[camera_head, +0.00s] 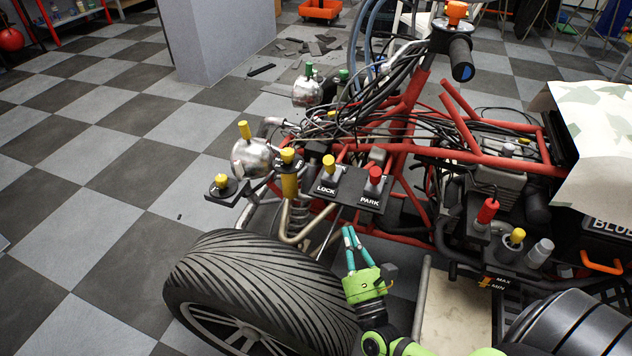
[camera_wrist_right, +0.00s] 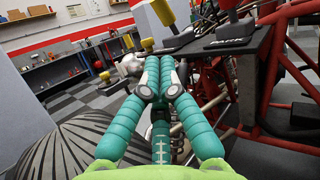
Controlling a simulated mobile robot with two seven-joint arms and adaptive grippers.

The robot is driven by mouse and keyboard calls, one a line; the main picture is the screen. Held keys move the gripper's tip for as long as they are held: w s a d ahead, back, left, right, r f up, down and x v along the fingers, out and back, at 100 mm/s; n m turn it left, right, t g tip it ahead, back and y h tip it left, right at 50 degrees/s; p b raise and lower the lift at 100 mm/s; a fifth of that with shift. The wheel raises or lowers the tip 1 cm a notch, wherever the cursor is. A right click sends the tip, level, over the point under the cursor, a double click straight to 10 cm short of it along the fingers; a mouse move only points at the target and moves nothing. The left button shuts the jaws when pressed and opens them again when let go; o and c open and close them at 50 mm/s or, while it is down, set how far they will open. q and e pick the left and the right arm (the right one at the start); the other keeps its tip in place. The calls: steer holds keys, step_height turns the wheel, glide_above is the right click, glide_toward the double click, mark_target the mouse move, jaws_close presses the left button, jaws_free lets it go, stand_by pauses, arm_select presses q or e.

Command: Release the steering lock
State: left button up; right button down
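A yellow-topped knob (camera_head: 328,165) stands on a black plate marked LOCK (camera_head: 326,189), at the front of the red frame. Beside it to the right, a red-topped knob (camera_head: 375,175) stands on a part of the plate marked PARK (camera_head: 370,201); the PARK lettering also shows in the right wrist view (camera_wrist_right: 230,42). My right gripper (camera_head: 349,232) is below these plates, beside the tyre and apart from both knobs. Its teal fingers (camera_wrist_right: 159,62) are brought together at the tips, with nothing seen between them. My left gripper is out of view.
A large tyre (camera_head: 255,285) stands left of my right arm. More yellow knobs (camera_head: 221,181) and a red knob (camera_head: 488,210) sit on other brackets around the red frame (camera_head: 405,105). Cables crowd above the plates. The checkered floor at left is mostly clear.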

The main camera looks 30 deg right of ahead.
mark_target(329, 169)
steer(key=shift+s, duration=0.1)
steer(key=p+x, duration=0.1)
steer(key=x, duration=1.2)
steer(key=shift+w+d+r, duration=0.1)
steer(key=shift+w, duration=0.5)
arm_select(q)
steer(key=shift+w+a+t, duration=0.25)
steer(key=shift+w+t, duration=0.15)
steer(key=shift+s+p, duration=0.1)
steer(key=shift+p, duration=0.25)
arm_select(e)
steer(key=shift+r, duration=0.15)
steer(key=shift+r+p, duration=0.1)
steer(key=shift+p, duration=0.3)
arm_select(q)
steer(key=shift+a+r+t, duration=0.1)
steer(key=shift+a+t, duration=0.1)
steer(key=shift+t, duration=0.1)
arm_select(e)
steer(key=shift+d+m+g, duration=0.1)
steer(key=shift+m+g, duration=0.2)
steer(key=shift+g, duration=0.1)
